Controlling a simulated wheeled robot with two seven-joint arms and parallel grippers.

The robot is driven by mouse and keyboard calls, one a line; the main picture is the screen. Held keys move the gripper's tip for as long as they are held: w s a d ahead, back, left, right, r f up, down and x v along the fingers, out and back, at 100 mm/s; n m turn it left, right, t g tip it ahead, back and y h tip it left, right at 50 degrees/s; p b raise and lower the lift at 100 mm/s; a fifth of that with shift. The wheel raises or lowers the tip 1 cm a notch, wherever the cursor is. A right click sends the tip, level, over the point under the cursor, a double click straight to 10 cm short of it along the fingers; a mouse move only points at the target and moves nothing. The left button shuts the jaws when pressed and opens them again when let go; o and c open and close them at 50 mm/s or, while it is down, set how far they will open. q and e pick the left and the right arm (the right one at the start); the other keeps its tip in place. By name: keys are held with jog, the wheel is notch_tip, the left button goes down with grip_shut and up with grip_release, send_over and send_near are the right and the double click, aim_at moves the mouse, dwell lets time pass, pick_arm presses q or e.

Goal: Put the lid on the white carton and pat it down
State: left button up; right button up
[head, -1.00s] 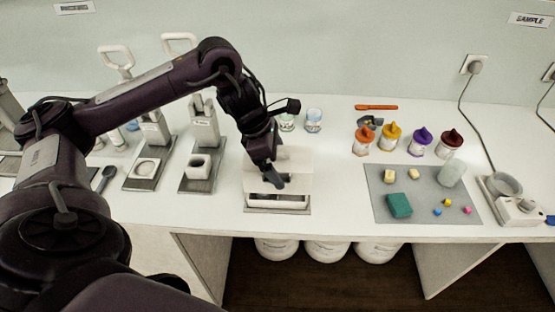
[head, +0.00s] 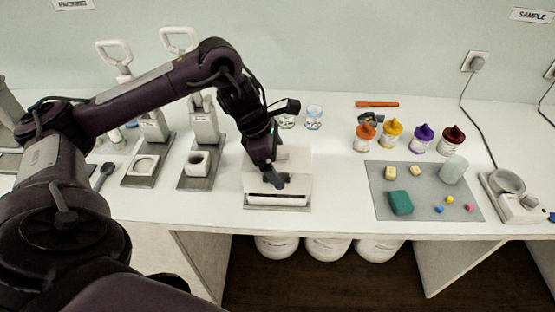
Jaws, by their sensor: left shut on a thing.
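The white carton (head: 292,199) stands on a grey mat near the front edge of the counter, in the middle of the view. The white lid (head: 298,168) lies over the carton, covering most of its top, and a narrow dark gap shows along the front between lid and carton. My left gripper (head: 271,185) points down at the lid's left part and is shut on the lid. The fingertips partly hide the lid's left side. What is inside the carton is hidden. My right gripper is not in view.
Two presses (head: 205,130) with grey bases stand left of the carton. Glass jars (head: 314,117) stand behind it. To the right are several bottles with coloured caps (head: 423,134), a grey mat (head: 375,178) with small blocks, and a small scale-like device (head: 515,205). Bare counter lies between carton and mat.

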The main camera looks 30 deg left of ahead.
pick_arm(q)
jog(key=shift+f+b, duration=0.55)
jog(key=shift+f, duration=0.15)
jog(key=shift+f+b, duration=0.35)
dwell(0.6)
jog(key=shift+f+b, duration=0.3)
jog(key=shift+f+b, duration=0.35)
jog(key=shift+b, duration=0.05)
dwell(0.4)
jog(key=o, duration=0.7)
jog(key=shift+r, duration=0.1)
